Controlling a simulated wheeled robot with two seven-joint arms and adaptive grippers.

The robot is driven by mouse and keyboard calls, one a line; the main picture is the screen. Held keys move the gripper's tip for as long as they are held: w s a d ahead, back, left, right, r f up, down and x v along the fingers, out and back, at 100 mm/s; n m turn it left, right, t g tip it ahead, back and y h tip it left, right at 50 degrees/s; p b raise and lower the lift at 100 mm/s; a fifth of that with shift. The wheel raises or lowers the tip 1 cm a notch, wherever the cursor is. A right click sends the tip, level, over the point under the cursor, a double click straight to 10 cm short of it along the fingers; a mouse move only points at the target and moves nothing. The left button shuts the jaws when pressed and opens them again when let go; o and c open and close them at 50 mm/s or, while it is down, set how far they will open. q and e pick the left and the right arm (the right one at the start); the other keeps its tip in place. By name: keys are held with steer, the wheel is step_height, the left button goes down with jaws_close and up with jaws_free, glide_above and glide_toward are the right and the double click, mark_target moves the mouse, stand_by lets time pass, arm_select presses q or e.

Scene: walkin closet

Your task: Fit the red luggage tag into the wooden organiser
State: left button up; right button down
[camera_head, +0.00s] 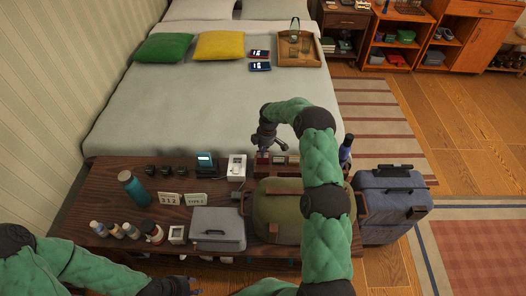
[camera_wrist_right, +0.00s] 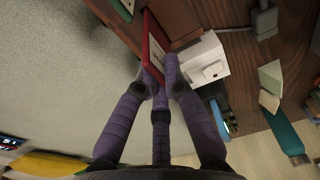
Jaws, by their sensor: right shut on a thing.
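My right gripper (camera_head: 266,140) is over the back edge of the dark wooden bench (camera_head: 105,195). Its purple-grey fingers (camera_wrist_right: 165,75) are shut on the red luggage tag (camera_wrist_right: 151,42), which has a pale label and shows in the right wrist view. In the head view the tag is hidden by the gripper. A low brown wooden organiser (camera_head: 264,167) with dark slots appears just below the gripper; it is partly hidden, and I cannot tell whether the tag touches it. My left gripper (camera_head: 178,287) is only partly in view at the bottom edge, its fingers unclear.
A white box (camera_head: 236,168) stands left of the organiser, and a green bag (camera_head: 275,208) lies in front. A teal bottle (camera_head: 133,188), a grey case (camera_head: 216,230) and small bottles stand further left. A blue suitcase (camera_head: 392,205) stands at right. The bed (camera_head: 180,100) is behind.

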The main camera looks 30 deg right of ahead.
steer(key=shift+f+b, duration=1)
steer(key=shift+f, duration=0.5)
stand_by(0.3)
steer(key=c, duration=0.9)
jaws_free()
steer(key=shift+o, duration=0.2)
steer(key=shift+r+p, duration=2)
steer(key=shift+r, duration=2)
steer(key=shift+r, duration=0.1)
